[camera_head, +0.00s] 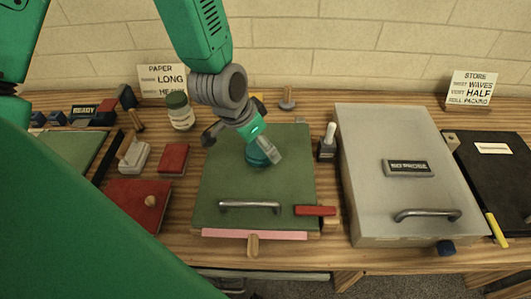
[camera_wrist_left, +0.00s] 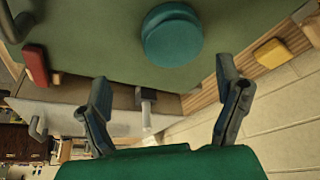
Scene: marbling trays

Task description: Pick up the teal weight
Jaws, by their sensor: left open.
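The teal weight (camera_head: 255,158), a round disc, sits on the green board (camera_head: 225,184) in the middle of the bench. My left gripper (camera_head: 268,148) is over it and hides part of it in the head view. In the left wrist view the whole round teal weight (camera_wrist_left: 171,35) shows just beyond the fingertips, roughly centred between them. The left gripper (camera_wrist_left: 165,72) is open there, with nothing between its fingers. Whether a fingertip touches the weight cannot be told. My right gripper is not in view.
The green board has a metal handle (camera_head: 249,206) in front and a red bar (camera_head: 315,210) at its right corner.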

